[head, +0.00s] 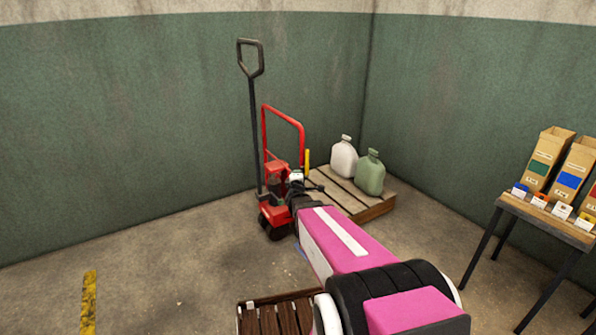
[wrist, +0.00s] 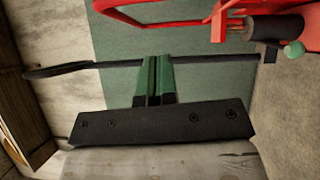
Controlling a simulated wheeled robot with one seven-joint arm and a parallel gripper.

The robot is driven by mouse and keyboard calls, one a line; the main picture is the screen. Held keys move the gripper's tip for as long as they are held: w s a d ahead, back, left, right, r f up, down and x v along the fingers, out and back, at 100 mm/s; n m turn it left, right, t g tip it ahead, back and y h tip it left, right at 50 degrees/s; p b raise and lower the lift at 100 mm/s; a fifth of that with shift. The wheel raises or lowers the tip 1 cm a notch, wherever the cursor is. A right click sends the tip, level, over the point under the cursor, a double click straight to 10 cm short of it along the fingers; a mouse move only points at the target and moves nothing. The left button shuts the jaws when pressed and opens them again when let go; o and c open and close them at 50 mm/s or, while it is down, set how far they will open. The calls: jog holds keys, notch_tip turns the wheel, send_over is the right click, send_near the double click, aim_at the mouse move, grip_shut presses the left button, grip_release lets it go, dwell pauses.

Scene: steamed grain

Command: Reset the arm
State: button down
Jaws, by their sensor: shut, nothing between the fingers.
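My arm reaches from the lower right of the head view toward the red pallet jack. My gripper (wrist: 156,62) shows in the wrist view with its fingers together and nothing held between them. In the head view the gripper end (head: 300,184) overlaps the body of the red pallet jack (head: 275,215). I cannot tell whether it touches the jack. The jack's black handle (head: 249,75) stands upright, and its shaft crosses behind the fingers in the wrist view (wrist: 205,59).
Behind the arm, a wooden pallet (head: 377,208) carries a white jug (head: 343,157) and a green jug (head: 370,174). A table (head: 548,217) with cardboard boxes (head: 547,160) stands at right. A dark slatted crate (head: 272,318) is at the bottom.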

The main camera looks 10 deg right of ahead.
jog(key=shift+s+a, duration=0.1)
jog(key=shift+s, duration=0.3)
